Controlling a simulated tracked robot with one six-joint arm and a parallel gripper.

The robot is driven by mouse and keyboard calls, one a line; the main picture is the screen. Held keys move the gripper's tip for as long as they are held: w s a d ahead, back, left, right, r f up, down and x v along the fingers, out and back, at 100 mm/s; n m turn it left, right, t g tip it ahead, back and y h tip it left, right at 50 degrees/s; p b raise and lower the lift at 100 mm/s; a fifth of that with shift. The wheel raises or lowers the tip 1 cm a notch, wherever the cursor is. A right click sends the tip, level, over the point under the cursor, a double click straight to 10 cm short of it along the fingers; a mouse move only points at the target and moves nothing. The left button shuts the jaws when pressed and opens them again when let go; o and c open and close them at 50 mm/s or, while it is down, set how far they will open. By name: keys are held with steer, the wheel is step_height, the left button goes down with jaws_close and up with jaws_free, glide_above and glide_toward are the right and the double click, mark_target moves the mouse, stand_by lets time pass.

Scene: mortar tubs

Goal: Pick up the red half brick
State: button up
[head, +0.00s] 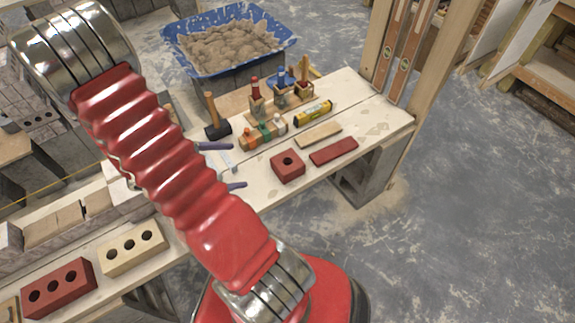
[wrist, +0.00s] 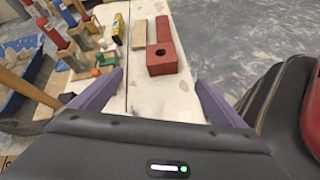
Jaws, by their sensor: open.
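The red half brick (head: 287,166) lies on the pale plank bench, a short block with one round hole in its top. It also shows in the wrist view (wrist: 162,60), just beyond the fingertips and between their lines. My gripper (wrist: 160,77) is open and empty, its purple fingers wide apart on either side of the brick's near side. In the head view the two purple fingertips (head: 226,166) show left of the brick, apart from it. My red arm hides the rest of the gripper there.
A flat red strip (head: 334,151) and a tan strip (head: 318,135) lie close behind the half brick. Bare bench lies in front of the brick.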

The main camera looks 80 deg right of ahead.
mark_target(276, 169)
steer(key=s+d+f+n, duration=0.1)
steer(key=f, duration=0.2)
steer(key=s+d+f+n+h, duration=0.1)
steer(key=s+d+f, duration=0.1)
steer(key=f, duration=0.1)
steer(key=s+d+f+n+g, duration=0.1)
steer(key=s+f, duration=0.1)
steer(key=f, duration=0.1)
steer(key=shift+d+f+h, duration=0.15)
steer(key=shift+d+h, duration=0.05)
steer(key=shift+h, duration=0.1)
steer(key=shift+x, duration=4.3)
steer(key=shift+s, duration=0.1)
steer(key=shift+s+r+x, duration=0.1)
steer(key=shift+r+x, duration=0.1)
steer(key=shift+x, duration=0.75)
steer(key=shift+s+r+x, duration=0.1)
steer(key=shift+r+x, duration=0.1)
steer(key=shift+x, duration=0.7)
steer(key=shift+s+d+f, duration=0.25)
steer(key=shift+s+d, duration=0.15)
steer(key=shift+d, duration=0.15)
